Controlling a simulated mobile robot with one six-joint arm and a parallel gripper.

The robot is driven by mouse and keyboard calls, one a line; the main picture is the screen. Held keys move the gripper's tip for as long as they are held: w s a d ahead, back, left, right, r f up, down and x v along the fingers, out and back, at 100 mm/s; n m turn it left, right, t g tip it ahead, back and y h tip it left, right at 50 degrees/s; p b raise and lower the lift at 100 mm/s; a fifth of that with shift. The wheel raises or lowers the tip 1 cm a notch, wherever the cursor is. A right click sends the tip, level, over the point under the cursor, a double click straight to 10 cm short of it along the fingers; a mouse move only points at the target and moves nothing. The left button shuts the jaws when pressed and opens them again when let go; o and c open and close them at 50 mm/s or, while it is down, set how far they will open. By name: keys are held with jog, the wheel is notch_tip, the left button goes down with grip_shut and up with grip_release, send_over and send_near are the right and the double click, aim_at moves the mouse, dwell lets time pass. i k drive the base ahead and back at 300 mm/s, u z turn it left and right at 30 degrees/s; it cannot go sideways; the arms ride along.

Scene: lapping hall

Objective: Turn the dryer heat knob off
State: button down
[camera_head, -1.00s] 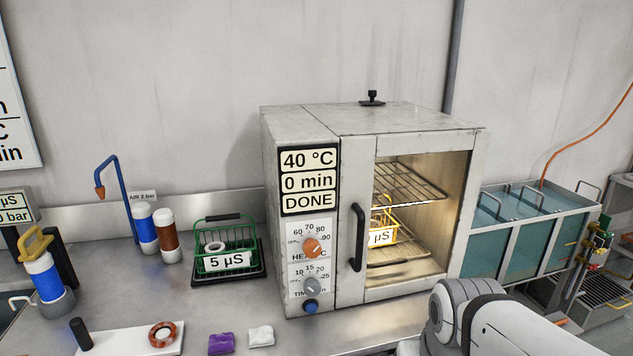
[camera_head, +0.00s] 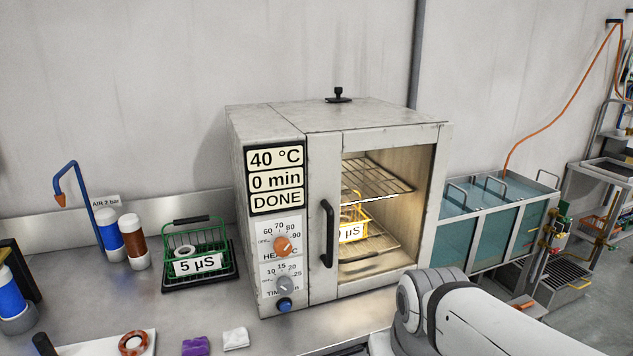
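The dryer (camera_head: 340,118) is a grey metal cabinet on the steel bench. Its orange heat knob (camera_head: 283,246) sits on the left front panel, inside a dial marked OFF and 60 to 90; where its pointer aims is too small to tell. The display (camera_head: 276,179) above reads 40 °C, 0 min, DONE. A grey timer knob (camera_head: 284,284) and a blue button (camera_head: 285,304) are below. The door has a black handle (camera_head: 327,234); through its window a yellow basket (camera_head: 352,214) shows on a lit rack. My arm shows at lower right; my gripper is out of view.
A green basket (camera_head: 196,240) labelled 5 µS stands on a black tray left of the dryer. Purple (camera_head: 195,346) and white (camera_head: 235,338) cloths lie at the bench front. Blue-green tanks (camera_head: 500,235) stand at right. Bare bench lies before the dryer.

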aim_at(282, 247)
jog(key=z, duration=1.4)
jog(key=k, duration=1.55)
jog(key=u, duration=0.7)
jog(key=i, duration=1)
jog(key=u, duration=0.05)
